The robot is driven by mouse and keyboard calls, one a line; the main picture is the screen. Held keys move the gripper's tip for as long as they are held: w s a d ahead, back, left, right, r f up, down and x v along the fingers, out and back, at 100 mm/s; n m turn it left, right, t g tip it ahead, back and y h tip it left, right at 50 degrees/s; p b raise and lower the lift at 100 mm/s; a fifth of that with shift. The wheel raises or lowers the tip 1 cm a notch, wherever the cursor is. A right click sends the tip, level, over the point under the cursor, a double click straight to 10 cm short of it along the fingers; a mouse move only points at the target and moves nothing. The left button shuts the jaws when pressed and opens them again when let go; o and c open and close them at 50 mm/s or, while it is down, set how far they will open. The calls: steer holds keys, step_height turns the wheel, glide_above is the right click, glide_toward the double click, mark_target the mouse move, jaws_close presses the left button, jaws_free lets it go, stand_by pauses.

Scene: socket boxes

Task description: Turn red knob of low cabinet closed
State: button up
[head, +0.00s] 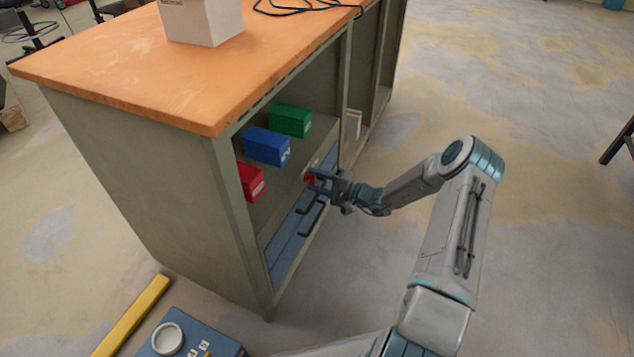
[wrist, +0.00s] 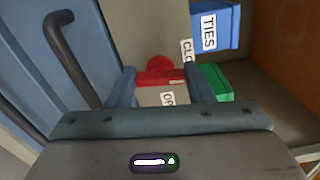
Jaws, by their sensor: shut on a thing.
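The low cabinet (head: 150,190) is grey-green with an orange wooden top and an open shelf front. The red knob (head: 309,179) is on its front panel, beside the blue drawer front (head: 292,238). My gripper (head: 317,181) reaches it from the right and is shut on it. In the wrist view the red knob (wrist: 160,72) shows between my two fingers, partly hidden by my gripper (wrist: 162,84). A label reading "OP" (wrist: 168,98) and one reading "CLO" (wrist: 187,50) are partly visible beside the knob. The knob's exact angle is hard to tell.
Red (head: 250,182), blue (head: 267,147) and green (head: 290,120) boxes sit on the shelf just above the knob. Black handles (head: 311,219) stick out from the drawer front below. A yellow bar (head: 131,316) lies front left.

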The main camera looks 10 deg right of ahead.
steer(key=shift+f+n, duration=0.1)
steer(key=shift+n, duration=0.6)
steer(key=o, duration=1)
steer(key=p+v, duration=0.3)
steer(key=v, duration=1.1)
